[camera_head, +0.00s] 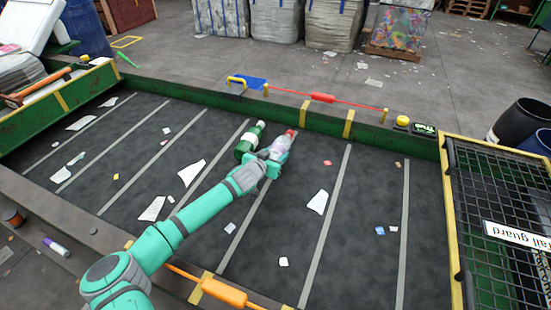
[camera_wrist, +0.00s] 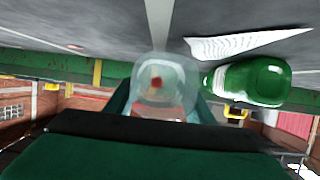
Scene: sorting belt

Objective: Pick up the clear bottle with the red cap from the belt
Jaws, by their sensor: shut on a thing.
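The clear bottle with the red cap (camera_head: 281,145) is at my gripper (camera_head: 272,160), over the far half of the dark belt (camera_head: 280,205). My gripper is shut on the bottle. In the wrist view the clear bottle (camera_wrist: 163,85) shows end-on between my fingers (camera_wrist: 160,108), with a red spot seen through it. In the head view its lower part is partly hidden by my gripper. I cannot tell whether the bottle touches the belt.
A green bottle (camera_head: 250,140) lies on the belt just left of the clear bottle; it also shows in the wrist view (camera_wrist: 258,82). White scraps (camera_head: 318,202) are scattered about. A green side wall (camera_head: 200,95) bounds the far edge. A black mesh guard (camera_head: 500,220) stands at the right.

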